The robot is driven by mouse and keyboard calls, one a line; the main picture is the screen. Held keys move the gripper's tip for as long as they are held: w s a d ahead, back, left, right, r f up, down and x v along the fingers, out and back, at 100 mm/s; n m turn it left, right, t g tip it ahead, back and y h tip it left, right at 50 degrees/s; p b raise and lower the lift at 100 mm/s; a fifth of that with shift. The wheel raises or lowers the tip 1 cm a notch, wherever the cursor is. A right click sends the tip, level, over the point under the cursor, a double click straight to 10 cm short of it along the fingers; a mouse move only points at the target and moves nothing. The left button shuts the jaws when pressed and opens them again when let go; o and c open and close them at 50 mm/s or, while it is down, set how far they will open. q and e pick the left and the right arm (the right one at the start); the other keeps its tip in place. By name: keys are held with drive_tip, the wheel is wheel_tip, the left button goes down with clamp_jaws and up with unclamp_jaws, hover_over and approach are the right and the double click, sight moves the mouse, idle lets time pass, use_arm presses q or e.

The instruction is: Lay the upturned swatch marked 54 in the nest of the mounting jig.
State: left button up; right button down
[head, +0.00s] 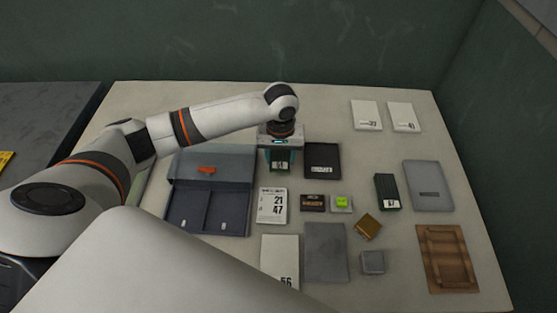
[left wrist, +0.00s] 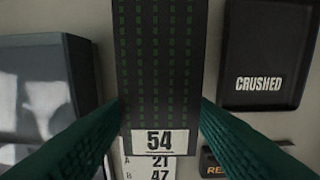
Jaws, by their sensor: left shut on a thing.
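The swatch marked 54 (left wrist: 160,70) is in my left gripper (head: 280,160), between its two green fingers. In the left wrist view its dark back with rows of small green stitches faces up, and a white 54 label is at its near end. In the head view the swatch (head: 280,166) is a small dark patch, partly hidden by the gripper. It is above the table, just beyond the card reading 21 and 47 (head: 271,205). No part is labelled as the mounting jig; a brown wooden frame with a recess (head: 448,287) at the right may be it. My right gripper is out of view.
A black CRUSHED tray (head: 322,174) is right of the gripper. A grey two-part box (head: 205,232) is left. A dark block marked 57 (head: 387,188), a grey tray (head: 428,175), a brass block (head: 368,227) and a grey plate (head: 325,250) lie right and front.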

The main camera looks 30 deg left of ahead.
sight(280, 159)
use_arm(q)
drive_tip(key=shift+f, duration=1.85)
drive_tip(key=o, duration=0.9)
drive_tip(key=shift+f, duration=0.1)
drive_tip(key=shift+o, duration=0.2)
